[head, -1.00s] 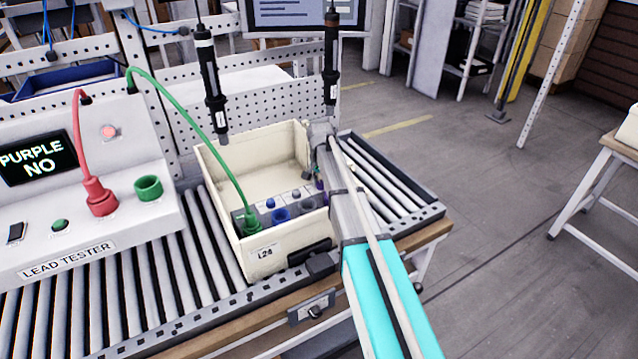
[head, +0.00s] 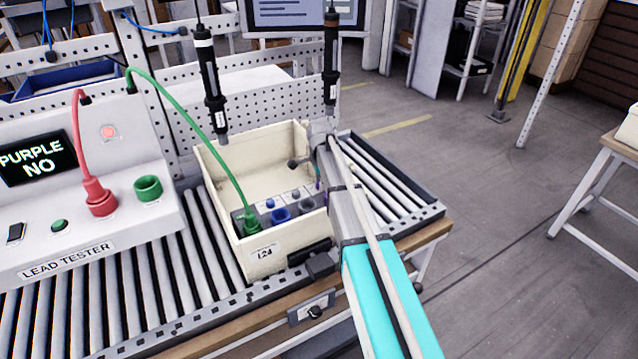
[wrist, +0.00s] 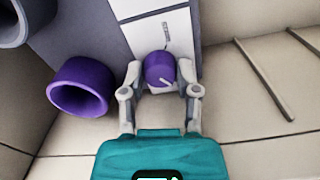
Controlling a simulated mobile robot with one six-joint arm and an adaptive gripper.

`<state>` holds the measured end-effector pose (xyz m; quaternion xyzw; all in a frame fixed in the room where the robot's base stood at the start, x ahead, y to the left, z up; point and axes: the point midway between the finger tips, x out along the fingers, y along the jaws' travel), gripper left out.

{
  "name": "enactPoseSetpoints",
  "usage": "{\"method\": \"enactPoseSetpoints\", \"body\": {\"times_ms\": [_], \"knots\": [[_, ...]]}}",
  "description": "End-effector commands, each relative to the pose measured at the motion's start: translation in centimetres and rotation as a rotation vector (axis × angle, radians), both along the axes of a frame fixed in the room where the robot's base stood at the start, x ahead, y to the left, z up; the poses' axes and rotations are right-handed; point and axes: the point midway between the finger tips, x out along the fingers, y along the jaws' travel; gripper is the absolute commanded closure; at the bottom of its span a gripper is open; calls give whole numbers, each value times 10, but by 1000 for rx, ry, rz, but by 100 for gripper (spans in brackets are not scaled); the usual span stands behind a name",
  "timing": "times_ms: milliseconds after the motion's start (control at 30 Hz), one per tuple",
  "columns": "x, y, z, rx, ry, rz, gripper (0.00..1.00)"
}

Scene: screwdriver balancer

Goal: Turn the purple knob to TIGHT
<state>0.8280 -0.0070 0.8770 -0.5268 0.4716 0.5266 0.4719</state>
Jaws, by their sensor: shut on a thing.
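In the wrist view the purple knob (wrist: 159,68) sits on a white panel strip and carries a white pointer line slanting toward the lower right. The small label (wrist: 166,38) beyond it is too small to read. My gripper (wrist: 161,76) is shut on the knob, one finger on each side. In the head view my arm covers most of the knob's area; only a sliver of purple shows beside it. The cream bin (head: 262,256), marked L24, holds the panel.
A purple socket (wrist: 80,87) stands left of my gripper, with a grey socket (wrist: 22,20) beyond. Cream bin walls surround the panel. The lead tester (head: 100,220) reads PURPLE NO. Two black screwdrivers (head: 211,85) hang over the bin.

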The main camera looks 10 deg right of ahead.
Motion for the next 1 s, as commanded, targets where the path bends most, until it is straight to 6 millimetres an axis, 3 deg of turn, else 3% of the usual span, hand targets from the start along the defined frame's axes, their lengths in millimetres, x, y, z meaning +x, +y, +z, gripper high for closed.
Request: {"method": "enactPoseSetpoints", "body": {"times_ms": [600, 633, 700, 800, 1000], "knots": [[-4, -1, -1, -4, 8, -57, 100], [-4, -1, -1, -4, 8, -57, 53], [-4, -1, 0, -3, 7, -57, 40], [-3, 0, 0, -3, 5, -56, 24], [-2, 0, 0, -1, 3, -56, 24]]}}
